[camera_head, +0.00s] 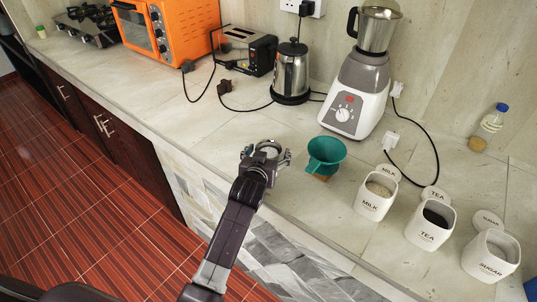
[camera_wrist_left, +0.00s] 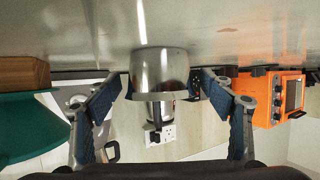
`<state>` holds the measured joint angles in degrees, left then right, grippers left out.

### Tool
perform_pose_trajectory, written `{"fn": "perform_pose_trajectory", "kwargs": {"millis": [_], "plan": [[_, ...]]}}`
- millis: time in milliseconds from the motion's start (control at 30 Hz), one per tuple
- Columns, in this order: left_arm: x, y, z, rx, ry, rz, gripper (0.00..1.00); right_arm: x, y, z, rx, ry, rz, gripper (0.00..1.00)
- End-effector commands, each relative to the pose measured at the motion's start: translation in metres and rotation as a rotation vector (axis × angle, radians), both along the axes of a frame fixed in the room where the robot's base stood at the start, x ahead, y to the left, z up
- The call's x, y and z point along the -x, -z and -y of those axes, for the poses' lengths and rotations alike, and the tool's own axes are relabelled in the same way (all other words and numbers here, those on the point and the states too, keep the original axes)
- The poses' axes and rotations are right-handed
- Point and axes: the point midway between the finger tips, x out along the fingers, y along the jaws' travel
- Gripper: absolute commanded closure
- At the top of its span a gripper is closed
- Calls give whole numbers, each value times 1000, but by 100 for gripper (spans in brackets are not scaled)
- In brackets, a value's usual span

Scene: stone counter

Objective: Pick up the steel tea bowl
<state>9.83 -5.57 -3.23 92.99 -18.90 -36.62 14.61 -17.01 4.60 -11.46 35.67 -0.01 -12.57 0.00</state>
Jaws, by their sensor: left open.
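The steel tea bowl (camera_head: 268,148) sits on the stone counter near its front edge, partly hidden by my left gripper in the head view. My left gripper (camera_head: 266,156) is open, with a finger on either side of the bowl. In the upside-down left wrist view, the shiny bowl (camera_wrist_left: 160,70) appears centred between the open fingers of the left gripper (camera_wrist_left: 162,88). I cannot tell whether a finger touches it. My right gripper is not in view.
A teal funnel-shaped cup (camera_head: 326,153) on a wooden base stands just right of the bowl. Milk (camera_head: 374,199), tea (camera_head: 429,228) and sugar (camera_head: 488,258) canisters are farther right. A blender (camera_head: 355,95), kettle (camera_head: 291,72), toaster (camera_head: 248,50) and orange oven (camera_head: 165,30) stand behind.

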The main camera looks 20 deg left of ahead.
Motion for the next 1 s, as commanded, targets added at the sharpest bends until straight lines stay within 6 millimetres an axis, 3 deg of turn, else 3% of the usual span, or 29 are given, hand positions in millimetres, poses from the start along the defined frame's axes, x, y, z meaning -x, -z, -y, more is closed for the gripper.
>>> {"fn": "perform_pose_trajectory", "kwargs": {"millis": [300,767,1000], "plan": [[-4,2,-1,0,0,-1,25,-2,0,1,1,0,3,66],[-4,2,0,0,0,-1,74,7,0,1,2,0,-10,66],[-4,1,0,0,0,1,75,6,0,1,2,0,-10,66]]}}
